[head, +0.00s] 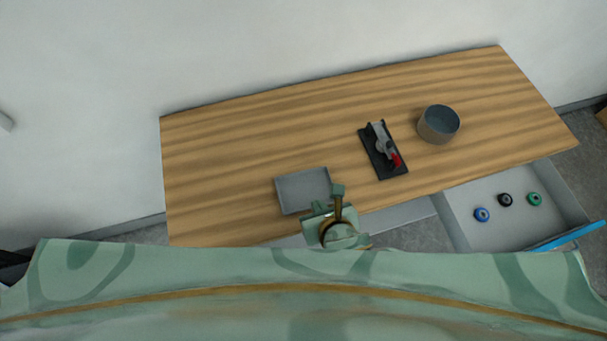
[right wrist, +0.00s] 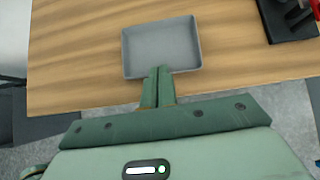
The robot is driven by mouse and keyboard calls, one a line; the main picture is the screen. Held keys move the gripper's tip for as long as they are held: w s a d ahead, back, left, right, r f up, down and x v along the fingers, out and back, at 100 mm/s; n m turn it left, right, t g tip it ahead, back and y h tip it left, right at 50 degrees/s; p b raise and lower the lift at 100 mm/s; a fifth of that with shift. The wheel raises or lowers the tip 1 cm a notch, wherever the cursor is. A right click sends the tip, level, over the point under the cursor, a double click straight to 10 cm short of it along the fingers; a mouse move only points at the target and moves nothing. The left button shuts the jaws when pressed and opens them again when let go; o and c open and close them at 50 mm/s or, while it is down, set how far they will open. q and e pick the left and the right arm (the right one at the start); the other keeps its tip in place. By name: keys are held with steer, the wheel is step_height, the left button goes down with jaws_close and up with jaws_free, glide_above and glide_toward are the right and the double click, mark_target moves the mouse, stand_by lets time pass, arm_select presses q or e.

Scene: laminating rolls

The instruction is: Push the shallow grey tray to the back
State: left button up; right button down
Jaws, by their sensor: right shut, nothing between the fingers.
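The shallow grey tray (head: 302,190) lies flat on the wooden table (head: 230,150), near its front edge and left of the middle. It looks empty. In the right wrist view the tray (right wrist: 161,46) is just beyond my fingers. My right gripper (head: 338,190) is shut and empty at the tray's front right corner in the head view. In the right wrist view the fingertips (right wrist: 157,72) overlap the tray's near rim; I cannot tell whether they touch it. My left gripper is not in view.
An open drawer (head: 470,200) with several coloured rolls juts out at the front right. The table behind the tray is clear.

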mark_target(300, 175)
steer(key=b+x, duration=0.2)
steer(key=x, duration=0.7)
steer(key=shift+a+f+b, duration=0.1)
steer(key=shift+f+b, duration=0.1)
steer(key=shift+b, duration=0.2)
steer(key=w, duration=0.1)
steer(key=w+a, duration=0.1)
steer(key=w, duration=0.1)
steer(key=shift+w+f, duration=0.1)
steer(key=shift+w, duration=0.05)
steer(key=shift+w+a, duration=0.25)
steer(key=shift+w, duration=0.15)
